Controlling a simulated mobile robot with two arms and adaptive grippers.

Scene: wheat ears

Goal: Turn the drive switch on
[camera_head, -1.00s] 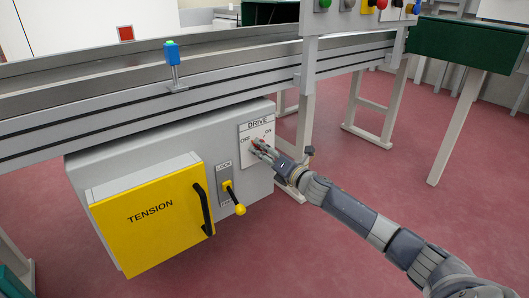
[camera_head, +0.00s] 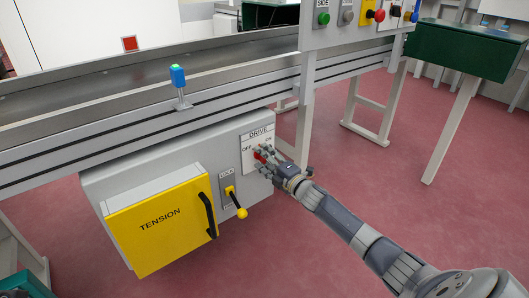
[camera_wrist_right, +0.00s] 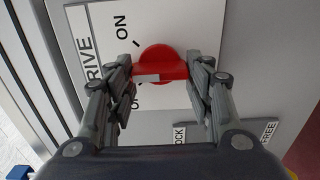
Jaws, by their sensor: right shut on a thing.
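The drive switch is a red rotary knob (camera_wrist_right: 160,62) on a white plate (camera_wrist_right: 105,30) marked DRIVE, ON and OFF. In the wrist view its white mark points left, between the two words and nearer OFF. My right gripper (camera_wrist_right: 160,75) is shut on the knob, with a finger on each side of its grip bar. In the head view the plate (camera_head: 248,140) is on the grey cabinet's upper right, and my right gripper (camera_head: 264,156) partly hides the knob and its lettering. My left gripper is not in view.
The cabinet (camera_head: 100,180) sits below a conveyor (camera_head: 110,125). A button panel (camera_head: 345,35) is above right.

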